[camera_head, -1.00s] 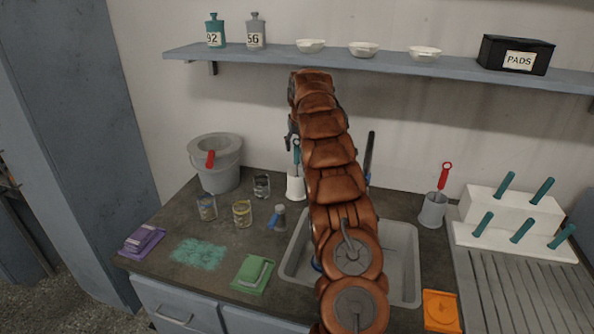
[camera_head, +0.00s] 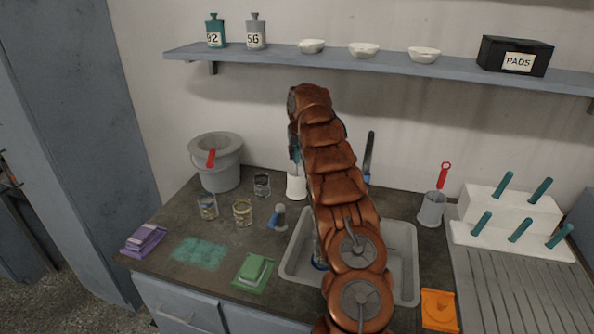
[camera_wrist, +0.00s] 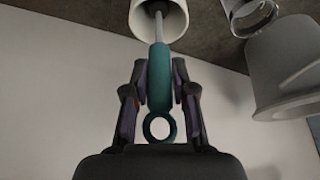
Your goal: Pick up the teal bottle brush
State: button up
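The teal bottle brush (camera_wrist: 159,80) shows in the wrist view with its ringed handle between the fingers and its pale stem running into a white holder (camera_wrist: 160,18). My gripper (camera_wrist: 160,85) has its fingertips close against both sides of the handle and looks shut on it. In the head view, the white holder (camera_head: 296,187) stands on the counter behind the sink. A little of the brush's teal handle (camera_head: 296,150) shows above it. My arm hides most of the gripper there. The brush head is hidden inside the holder.
A grey bucket (camera_head: 218,165) and glass jars (camera_head: 243,211) stand left of the holder. The sink (camera_head: 402,255) lies in front. A grey cup with a red-handled brush (camera_head: 432,208) stands at right. A shelf (camera_head: 380,62) runs above.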

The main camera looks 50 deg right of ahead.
aim_at(297, 161)
grip_shut()
jog(key=shift+r+p, duration=0.5)
jog(key=shift+r, duration=0.4)
jog(key=shift+s+f+b, duration=0.15)
jog(key=shift+f+b, duration=0.25)
jog(key=shift+b, duration=0.6)
jog(key=b, duration=0.4)
jog(key=shift+s+a+f+t+b, duration=0.25)
jog(key=shift+s+a+t+b, duration=0.05)
jog(key=shift+a+b, duration=0.1)
jog(key=b, duration=0.3)
jog(key=s+a+t+h+b, duration=0.1)
jog(key=b, duration=0.3)
jog(key=shift+s+f, duration=0.1)
jog(key=shift+s, duration=0.2)
jog(key=shift+s+a+t+h+b, duration=0.3)
jog(key=shift+t+b, duration=0.1)
jog(key=shift+b, duration=0.85)
